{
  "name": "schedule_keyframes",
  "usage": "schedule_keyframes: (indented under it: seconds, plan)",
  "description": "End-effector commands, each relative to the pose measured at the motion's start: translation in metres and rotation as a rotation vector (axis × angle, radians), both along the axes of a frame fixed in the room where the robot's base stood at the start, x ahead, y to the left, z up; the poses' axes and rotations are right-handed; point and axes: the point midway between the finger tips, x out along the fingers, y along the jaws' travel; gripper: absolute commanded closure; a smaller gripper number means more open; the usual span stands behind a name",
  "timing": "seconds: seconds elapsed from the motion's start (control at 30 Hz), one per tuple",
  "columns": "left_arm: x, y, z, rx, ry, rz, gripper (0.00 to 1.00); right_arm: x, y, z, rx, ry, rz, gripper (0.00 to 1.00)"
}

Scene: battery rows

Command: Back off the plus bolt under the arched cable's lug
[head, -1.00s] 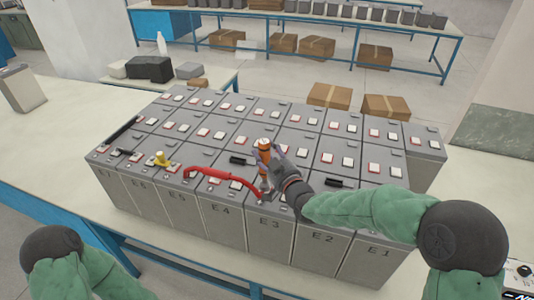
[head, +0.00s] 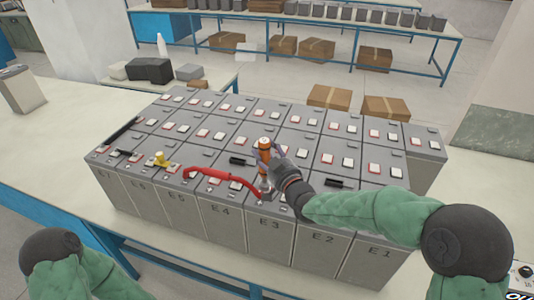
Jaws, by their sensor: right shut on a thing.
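The arched red cable (head: 222,177) lies over the front row of grey batteries, from near the E5 battery to the E3 battery. My right gripper (head: 267,160) is shut on an orange-handled tool (head: 264,143), held upright above the E3 battery (head: 262,230). The tool's lower end is at or just above the cable's right-hand lug. The bolt under that lug is hidden by the tool and the gripper. My left arm shows at the lower left, but its gripper is out of view.
A yellow fitting (head: 161,159) stands on the front row to the left. Black links (head: 240,161) lie on the battery tops near the tool.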

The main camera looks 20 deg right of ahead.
Motion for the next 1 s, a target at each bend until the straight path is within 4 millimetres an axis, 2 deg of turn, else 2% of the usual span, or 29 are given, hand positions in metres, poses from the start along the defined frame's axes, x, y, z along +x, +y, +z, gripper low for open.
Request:
schedule_keyframes:
  seconds: [0.03,1.0]
  plan:
    - [0.0000,0.0000,-0.0015,0.000,0.000,0.000,0.60,-0.0017,0.0020,-0.0106,-0.001,0.021,0.004,1.00]
    - [0.0000,-0.0001,-0.0085,0.000,0.000,0.000,0.60,-0.0023,0.0026,-0.0135,-0.001,0.027,0.005,1.00]
